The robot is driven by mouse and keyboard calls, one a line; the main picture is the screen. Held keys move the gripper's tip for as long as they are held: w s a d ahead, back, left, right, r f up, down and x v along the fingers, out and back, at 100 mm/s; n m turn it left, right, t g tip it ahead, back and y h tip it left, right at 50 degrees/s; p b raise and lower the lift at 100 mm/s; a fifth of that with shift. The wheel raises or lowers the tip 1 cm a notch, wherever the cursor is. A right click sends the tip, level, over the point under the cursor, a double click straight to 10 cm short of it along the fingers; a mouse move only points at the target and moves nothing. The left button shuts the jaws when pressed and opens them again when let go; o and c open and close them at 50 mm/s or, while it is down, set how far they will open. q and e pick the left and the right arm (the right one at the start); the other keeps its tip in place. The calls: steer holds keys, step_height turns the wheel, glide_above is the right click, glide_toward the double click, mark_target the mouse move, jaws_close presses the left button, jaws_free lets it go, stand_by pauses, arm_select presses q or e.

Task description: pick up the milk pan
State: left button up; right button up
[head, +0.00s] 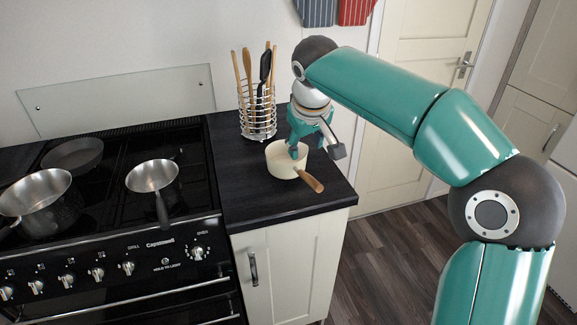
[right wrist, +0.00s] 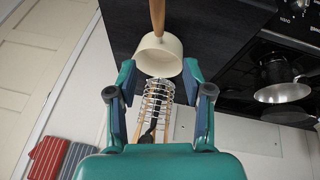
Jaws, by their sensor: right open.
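The milk pan (head: 281,170) is small and cream-coloured with a wooden handle. It stands upright on the dark counter (head: 237,200), its handle pointing to the front right. My right gripper (head: 299,153) is over the pan's far right side in the head view and hides part of its rim. In the right wrist view, the open right gripper (right wrist: 160,72) has its fingers apart, with the milk pan (right wrist: 159,57) just beyond and between the tips. I cannot tell whether a finger touches the pan. Nothing is held. My left gripper is not in view.
A wire utensil holder (head: 258,115) with several utensils stands behind the pan. A black stove (head: 110,200) at the left holds a saucepan (head: 45,205), a small frying pan (head: 152,176) and a dark pan (head: 73,154). The counter's front edge is close to the pan.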

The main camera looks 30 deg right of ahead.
mark_target(304, 173)
steer(key=x, duration=0.9)
steer(key=shift+s+d+f, duration=0.1)
steer(key=shift+d+f, duration=0.05)
steer(key=shift+d, duration=0.05)
steer(key=shift+p+x, duration=0.4)
steer(key=shift+x, duration=2.35)
steer(key=shift+s+a, duration=0.1)
steer(key=shift+s, duration=0.05)
jaws_close()
